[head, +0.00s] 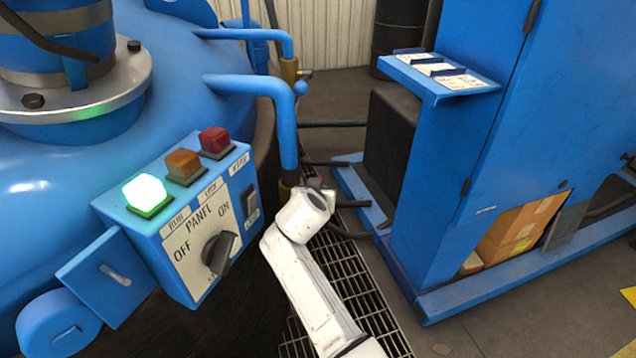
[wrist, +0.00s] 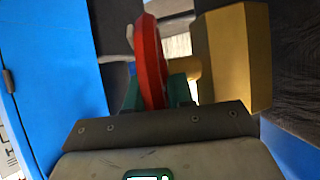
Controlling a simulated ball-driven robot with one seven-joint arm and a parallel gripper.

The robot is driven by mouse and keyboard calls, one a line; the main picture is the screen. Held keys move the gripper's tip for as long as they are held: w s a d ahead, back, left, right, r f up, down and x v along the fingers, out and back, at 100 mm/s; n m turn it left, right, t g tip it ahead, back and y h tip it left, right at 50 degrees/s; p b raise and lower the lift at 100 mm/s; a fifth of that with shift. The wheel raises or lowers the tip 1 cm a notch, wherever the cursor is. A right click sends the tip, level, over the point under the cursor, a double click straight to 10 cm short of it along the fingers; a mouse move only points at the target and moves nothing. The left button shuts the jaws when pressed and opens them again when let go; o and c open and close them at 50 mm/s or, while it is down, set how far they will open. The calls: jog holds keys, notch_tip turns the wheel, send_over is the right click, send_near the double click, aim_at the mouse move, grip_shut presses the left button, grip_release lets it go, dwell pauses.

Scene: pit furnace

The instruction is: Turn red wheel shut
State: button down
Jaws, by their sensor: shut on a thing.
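The red wheel (wrist: 151,62) stands edge-on in the wrist view, between the two green fingers of my gripper (wrist: 155,92). The gripper is shut on the wheel's rim. A brass valve body (wrist: 232,55) is just right of the wheel, joined to it by a short brass stem (wrist: 188,69). In the head view my white arm reaches to the lower end of a blue pipe, and my wrist hides most of the gripper and wheel there. How far the wheel is turned cannot be told.
A control panel (head: 205,225) with a lit green lamp (head: 147,194) and a black knob (head: 218,254) is left of my arm. The blue pipe (head: 284,125) comes down beside it. A blue cabinet (head: 490,150) stands right. Floor grating (head: 350,275) lies below.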

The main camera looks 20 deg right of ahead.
dwell(0.4)
jog(key=c, duration=1.1)
grip_release()
jog(key=p+v, duration=0.2)
jog(key=v, duration=0.8)
jog(key=shift+s+a+r, duration=0.15)
jog(key=shift+r, duration=0.2)
